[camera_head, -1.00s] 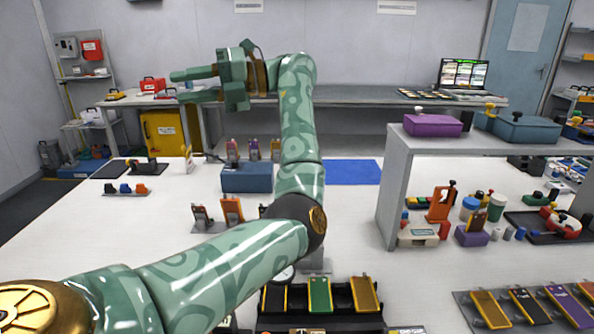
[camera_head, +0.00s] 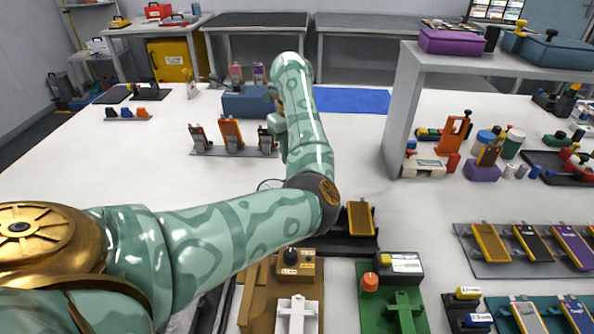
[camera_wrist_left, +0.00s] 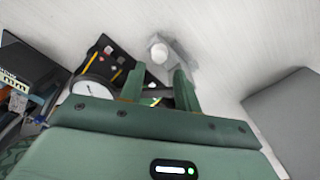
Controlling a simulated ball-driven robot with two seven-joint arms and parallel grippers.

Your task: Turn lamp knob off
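No lamp or lamp knob can be made out with certainty. In the left wrist view, a round white knob-like piece (camera_wrist_left: 160,52) sits on a grey base (camera_wrist_left: 178,55), ahead of my left gripper (camera_wrist_left: 158,80). The gripper's two green fingers are apart, with nothing held between them. The white piece lies beyond the fingertips, apart from them. In the head view, my left arm reaches forward over the table and hides most of its gripper and whatever is below it. My right gripper is not in view.
A round white dial (camera_wrist_left: 92,88) and a dark tray (camera_wrist_left: 112,65) lie close by the left finger. A grey shelf (camera_head: 398,115) stands to the right. A blue mat (camera_head: 350,100) lies behind.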

